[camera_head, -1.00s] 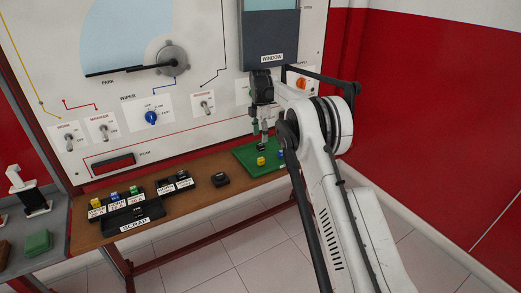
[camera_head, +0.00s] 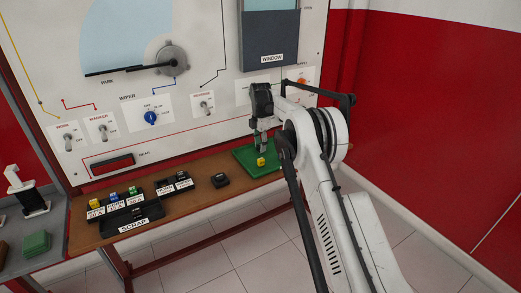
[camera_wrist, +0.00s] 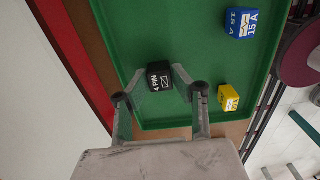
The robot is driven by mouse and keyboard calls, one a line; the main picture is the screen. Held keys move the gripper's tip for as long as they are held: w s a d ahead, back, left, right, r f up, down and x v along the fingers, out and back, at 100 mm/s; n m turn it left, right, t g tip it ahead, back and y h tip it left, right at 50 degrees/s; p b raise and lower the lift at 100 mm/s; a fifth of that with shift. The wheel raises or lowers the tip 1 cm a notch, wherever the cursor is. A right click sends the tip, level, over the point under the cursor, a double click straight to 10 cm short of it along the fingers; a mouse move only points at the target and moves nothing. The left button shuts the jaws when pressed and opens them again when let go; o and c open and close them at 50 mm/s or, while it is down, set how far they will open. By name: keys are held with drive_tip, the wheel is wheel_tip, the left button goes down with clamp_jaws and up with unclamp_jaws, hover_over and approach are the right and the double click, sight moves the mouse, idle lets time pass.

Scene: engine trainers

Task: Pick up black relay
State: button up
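The black relay (camera_wrist: 159,77), marked "4 PIN", sits on the green tray (camera_wrist: 150,35) in the wrist view. My gripper (camera_wrist: 160,74) has one fingertip on each side of it. The fingers are spread around the relay, and they look close to its sides; contact is hard to make out. In the head view my gripper (camera_head: 262,149) points down over the green tray (camera_head: 241,153), and the relay is hidden behind the fingers.
A yellow fuse (camera_wrist: 228,98) and a blue 15 A fuse (camera_wrist: 241,22) lie on the tray to the right of the relay. A black block (camera_head: 220,181) and labelled bins, including the scrap bin (camera_head: 134,217), stand left along the wooden bench. The trainer panel rises behind.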

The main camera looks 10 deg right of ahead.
drive_tip(key=shift+c, duration=1)
